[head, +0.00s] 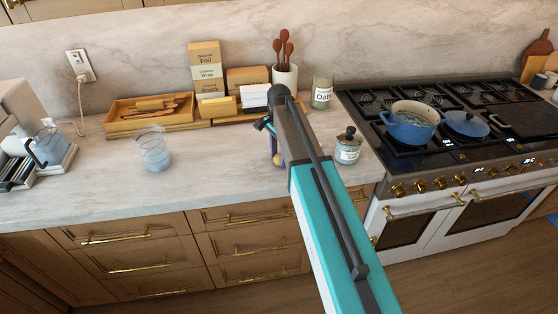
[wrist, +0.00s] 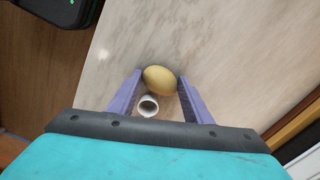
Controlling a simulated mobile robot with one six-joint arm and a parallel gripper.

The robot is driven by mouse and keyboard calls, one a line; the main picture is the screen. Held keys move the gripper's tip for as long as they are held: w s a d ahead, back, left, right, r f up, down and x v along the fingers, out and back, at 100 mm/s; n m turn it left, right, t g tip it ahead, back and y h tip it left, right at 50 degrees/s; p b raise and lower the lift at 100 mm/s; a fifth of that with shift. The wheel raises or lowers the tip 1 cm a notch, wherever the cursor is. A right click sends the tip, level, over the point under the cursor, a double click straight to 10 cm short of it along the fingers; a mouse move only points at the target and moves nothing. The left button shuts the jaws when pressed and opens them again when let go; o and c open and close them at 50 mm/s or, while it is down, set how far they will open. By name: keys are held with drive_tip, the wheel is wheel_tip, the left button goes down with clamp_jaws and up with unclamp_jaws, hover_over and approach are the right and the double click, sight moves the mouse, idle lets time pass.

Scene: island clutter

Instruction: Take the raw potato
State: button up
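The raw potato (wrist: 160,79) is a smooth yellow-brown oval on the marble counter. In the wrist view it lies between the tips of the two purple fingers of my gripper (wrist: 160,76). The fingers are spread apart, one on each side of the potato and very close to it; I cannot tell whether they touch it. In the head view my gripper (head: 275,148) points down at the counter, and my arm hides most of that spot. A small white cup-like object (wrist: 148,105) also shows between the fingers, beside the potato.
A lidded glass jar (head: 347,148) stands right of my gripper, before the stove (head: 440,180) with a blue pot (head: 410,125). A utensil crock (head: 285,77), oats jar (head: 322,95) and wooden tray (head: 150,120) stand behind. A glass (head: 153,155) stands left, with clear counter between.

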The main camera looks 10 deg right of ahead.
sight(279, 156)
drive_tip(key=shift+r, duration=0.15)
drive_tip(key=shift+r+b, duration=1)
drive_tip(key=shift+r, duration=0.55)
drive_tip(key=s+r+b, duration=0.1)
drive_tip(key=s+b, duration=0.3)
drive_tip(key=s, duration=1.2)
drive_tip(key=shift+d+r, duration=0.15)
drive_tip(key=shift+r, duration=0.15)
